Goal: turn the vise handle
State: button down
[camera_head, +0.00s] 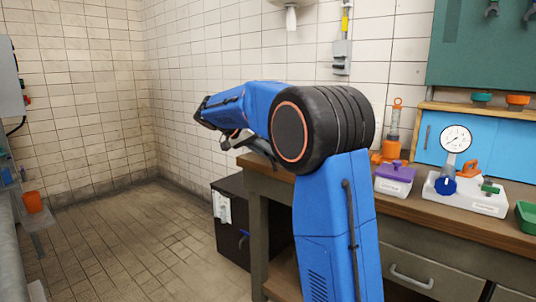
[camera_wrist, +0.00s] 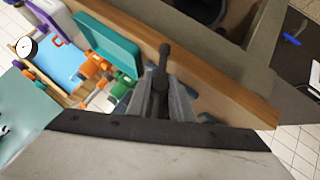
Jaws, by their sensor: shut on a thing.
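The vise handle (camera_wrist: 163,62) is a dark bar with a rounded knob at its end, seen in the wrist view beside the wooden bench edge. My gripper (camera_wrist: 172,98) has its grey fingers closed around this bar, with the knob end sticking out beyond them. The rest of the vise is mostly hidden behind my gripper in the wrist view. In the head view, my blue arm reaches over the left end of the bench and hides most of the vise and grip.
The workbench (camera_head: 460,228) carries an orange stand (camera_head: 388,150), a purple-lidded box (camera_head: 394,179), a pressure gauge (camera_head: 456,140) and a green bin (camera_head: 527,217) on the right. A black cabinet (camera_head: 231,240) stands below at left. The tiled floor (camera_head: 120,240) at left is clear.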

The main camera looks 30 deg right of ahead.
jog(key=shift+d, duration=0.15)
jog(key=c, duration=1.6)
grip_release()
jog(key=shift+d, duration=0.1)
jog(key=v, duration=1.7)
jog(key=shift+w+r, duration=0.1)
jog(key=shift+w, duration=0.1)
jog(key=shift+a, duration=0.2)
